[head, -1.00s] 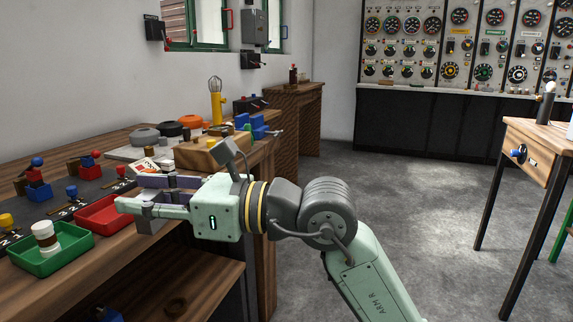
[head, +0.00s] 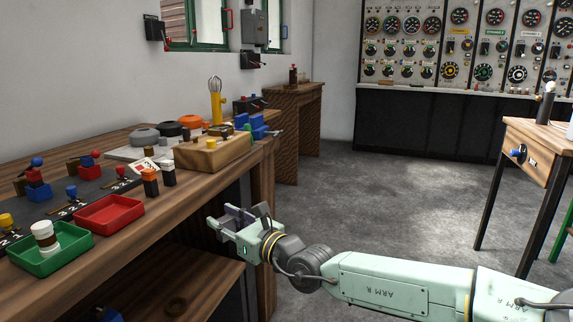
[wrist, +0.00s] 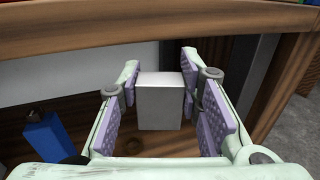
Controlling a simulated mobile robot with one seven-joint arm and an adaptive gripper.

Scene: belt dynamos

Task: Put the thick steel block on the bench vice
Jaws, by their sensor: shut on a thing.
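The thick steel block (wrist: 160,102) is a plain grey box between the purple pads of my gripper (wrist: 160,84) in the wrist view. My gripper is shut on it. In the head view my gripper (head: 229,217) is in front of the workbench, below its top edge and over the floor side; the block cannot be made out clearly there. The bench vice (head: 258,126) is blue, at the far right end of the workbench top, with a bar sticking out to the right. It is well beyond my gripper.
The workbench (head: 190,190) has a wooden block with pegs (head: 212,153), a red tray (head: 108,215), a green tray (head: 50,258) and an orange-and-black piece (head: 150,182) near its front edge. A lower shelf (head: 180,290) is beneath.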

